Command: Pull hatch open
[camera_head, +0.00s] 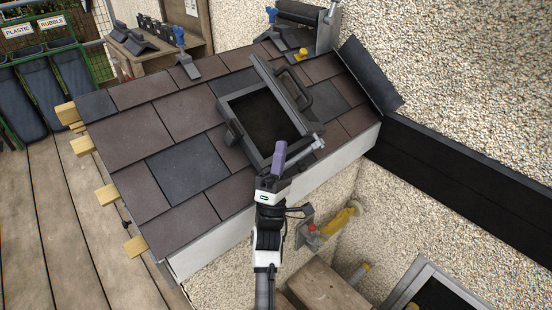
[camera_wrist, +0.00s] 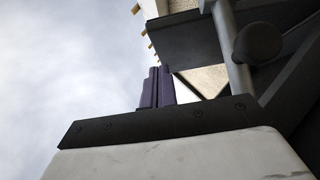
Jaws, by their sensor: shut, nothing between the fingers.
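The hatch (camera_head: 296,117) is a dark-framed square unit set in the tiled roof, with a nearly black middle. A curved dark handle (camera_head: 305,93) stands on its right side. Its frame looks raised on the right, but I cannot tell how far it is open. My gripper (camera_head: 279,154), with purple fingers, is at the hatch's lower edge; whether it touches is unclear. In the wrist view the fingers (camera_wrist: 157,88) are shut and empty. A grey metal rod (camera_wrist: 231,45) and a round dark knob (camera_wrist: 258,43) show close by on the right.
Brown and slate-grey tiles (camera_head: 187,168) surround the hatch. A yellow object (camera_head: 301,54) and a dark roll (camera_head: 303,13) lie near the ridge. A pebbled wall (camera_head: 470,60) and dark band (camera_head: 450,175) bound the right.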

